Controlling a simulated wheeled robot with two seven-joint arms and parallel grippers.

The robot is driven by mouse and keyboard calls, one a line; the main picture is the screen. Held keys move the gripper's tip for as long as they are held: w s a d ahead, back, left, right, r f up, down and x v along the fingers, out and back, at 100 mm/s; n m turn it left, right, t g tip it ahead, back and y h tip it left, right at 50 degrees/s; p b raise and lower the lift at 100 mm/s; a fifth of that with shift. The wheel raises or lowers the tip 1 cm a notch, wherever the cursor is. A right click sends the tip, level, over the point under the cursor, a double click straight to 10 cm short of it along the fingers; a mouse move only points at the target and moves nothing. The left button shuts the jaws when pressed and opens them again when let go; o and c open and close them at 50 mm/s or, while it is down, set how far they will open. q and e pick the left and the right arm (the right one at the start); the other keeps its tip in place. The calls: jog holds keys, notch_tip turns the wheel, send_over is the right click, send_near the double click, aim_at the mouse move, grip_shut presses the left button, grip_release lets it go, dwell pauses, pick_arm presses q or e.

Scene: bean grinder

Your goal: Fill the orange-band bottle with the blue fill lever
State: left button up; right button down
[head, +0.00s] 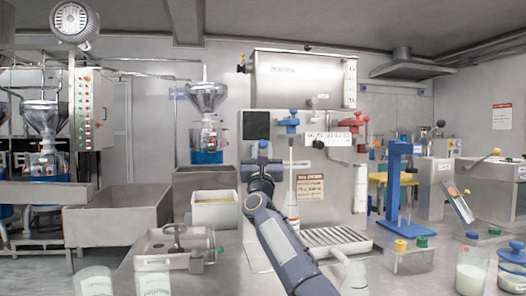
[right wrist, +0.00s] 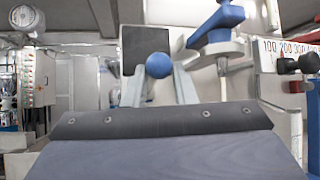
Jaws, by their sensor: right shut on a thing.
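My right gripper (head: 262,158) is raised in front of the filling machine (head: 330,190) and shut on the round blue knob of the blue fill lever (head: 263,144). In the right wrist view the blue knob (right wrist: 158,65) sits between the two fingers (right wrist: 158,84). The blue valve (head: 290,122) is just right of the gripper. A narrow white column shows below the valve, above a whitish bottle (head: 292,208) standing at the machine. My left gripper is out of view.
A red valve (head: 353,122) is on the machine's right. A drip grate (head: 337,240) lies at its base. A blue stand (head: 398,180), a capped rack (head: 411,255) and jars (head: 472,270) are at right. A metal fixture (head: 178,248) and glasses (head: 152,277) are at left.

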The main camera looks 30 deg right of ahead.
jog(key=shift+w+f+y, duration=0.3)
jog(key=shift+w+f, duration=0.05)
jog(key=shift+f, duration=0.15)
dwell(0.4)
jog(key=c, duration=1.5)
grip_release()
jog(key=shift+w+f, duration=0.2)
jog(key=shift+w, duration=0.1)
jog(key=b+v, duration=0.5)
jog(key=v, duration=0.2)
jog(key=shift+s+a+f, duration=0.1)
jog(key=shift+s+a, duration=0.05)
jog(key=shift+s, duration=0.25)
